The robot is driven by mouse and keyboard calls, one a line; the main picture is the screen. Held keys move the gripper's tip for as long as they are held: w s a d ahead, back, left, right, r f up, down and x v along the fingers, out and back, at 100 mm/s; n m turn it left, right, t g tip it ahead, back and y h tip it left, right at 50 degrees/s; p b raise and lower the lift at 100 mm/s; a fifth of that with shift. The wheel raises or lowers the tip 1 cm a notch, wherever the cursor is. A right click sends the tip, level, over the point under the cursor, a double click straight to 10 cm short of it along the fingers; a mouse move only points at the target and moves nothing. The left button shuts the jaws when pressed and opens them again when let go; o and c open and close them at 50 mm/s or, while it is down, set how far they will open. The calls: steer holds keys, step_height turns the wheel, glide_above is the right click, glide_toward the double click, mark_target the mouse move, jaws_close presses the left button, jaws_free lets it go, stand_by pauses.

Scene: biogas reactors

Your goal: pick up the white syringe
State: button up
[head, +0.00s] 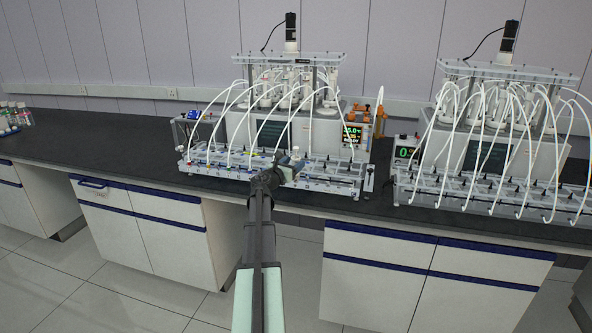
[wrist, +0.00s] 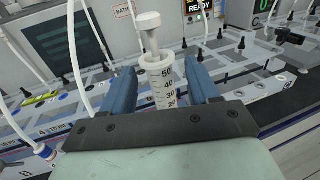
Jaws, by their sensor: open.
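The white syringe (wrist: 165,85) shows in the wrist view, upright with its plunger top up and dark volume marks on its barrel. My gripper (wrist: 163,85) has its two blue fingers on either side of the barrel, with the syringe between them. The fingers are open, and small gaps show beside the barrel. The lower end of the syringe is hidden behind the dark gripper body. In the head view my gripper (head: 290,167) is at the front edge of the left reactor's rack, and the syringe cannot be made out clearly there.
The left reactor rack (head: 215,165) carries several white tubes and black valves. A second reactor (head: 500,130) stands to the right on the dark bench (head: 90,145). A yellow-green item (wrist: 40,100) lies on the rack. Several small bottles (head: 15,117) stand far left. A white tube runs close left of the fingers.

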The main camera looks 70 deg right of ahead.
mark_target(296, 147)
steer(key=x, duration=0.3)
steer(key=shift+w+f, duration=0.15)
steer(key=shift+c, duration=0.4)
steer(key=c, duration=0.9)
steer(key=shift+c, duration=0.2)
step_height(296, 147, up, 10)
steer(key=shift+r, duration=0.1)
steer(key=shift+r, duration=1.45)
